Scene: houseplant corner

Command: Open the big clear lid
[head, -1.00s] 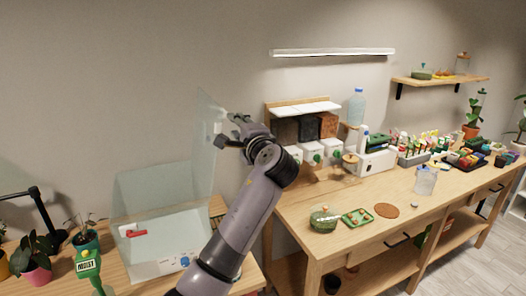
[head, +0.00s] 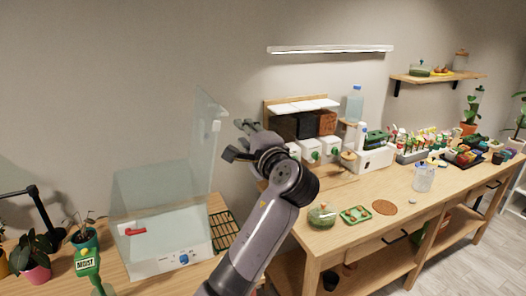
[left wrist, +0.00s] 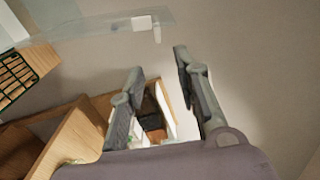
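The big clear lid (head: 200,150) stands raised, close to upright, on a white-based clear box (head: 165,255) at the left table. A small white handle (head: 216,126) sits on its edge. In the left wrist view the lid (left wrist: 95,25) crosses the top left, with the handle (left wrist: 141,23) on it. My left gripper (head: 236,138) is right of the handle, apart from it. Its fingers (left wrist: 158,65) are spread with nothing between them. My right gripper does not show.
A black seed tray (head: 224,230) lies right of the box. Potted plants and a green "MOIST" meter (head: 88,264) stand left of it. The right bench (head: 330,240) holds dispensers (head: 310,150), a bottle and several small items.

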